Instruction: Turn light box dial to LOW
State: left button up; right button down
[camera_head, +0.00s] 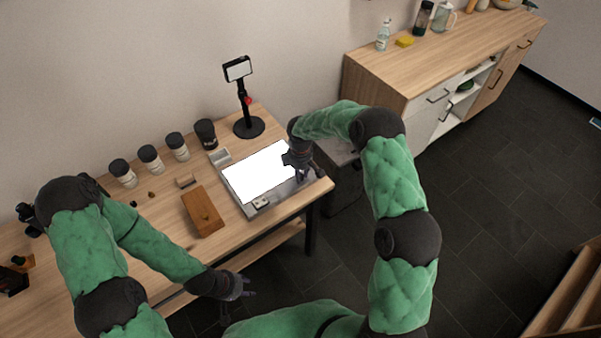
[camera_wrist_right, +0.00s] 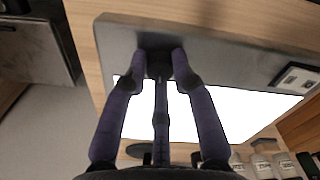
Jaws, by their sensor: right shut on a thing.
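The light box (camera_head: 235,185) lies on the table with its white panel lit. In the right wrist view its grey frame (camera_wrist_right: 220,55) runs across the top. My right gripper (camera_head: 300,176) is over the box's right side. In the right wrist view, my right gripper (camera_wrist_right: 158,66) is shut on the dark dial (camera_wrist_right: 158,64), with one finger on each side. The dial's pointer and markings are hidden, so I cannot tell its setting. My left gripper (camera_head: 250,287) is empty in front of the table's edge, with its fingers apart.
A small pale switch plate (camera_head: 260,203) sits at the box's front corner. A wooden block (camera_head: 203,211) lies left of the box. Several lidded jars (camera_head: 150,158) and a phone on a stand (camera_head: 243,100) are behind. A sideboard (camera_head: 400,75) stands at the right.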

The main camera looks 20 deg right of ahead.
jog(key=n, duration=0.3)
jog(key=n+p, duration=0.1)
jog(key=n, duration=0.2)
jog(key=shift+w+a+r, duration=0.1)
jog(key=shift+w+r, duration=0.05)
jog(key=n+p, duration=0.1)
jog(key=n, duration=0.5)
jog(key=shift+n, duration=0.4)
jog(key=c, duration=1)
grip_release()
jog(key=shift+s+a, duration=0.1)
jog(key=shift+s, duration=0.1)
notch_tip(320, 180, up, 12)
jog(key=shift+f, duration=0.15)
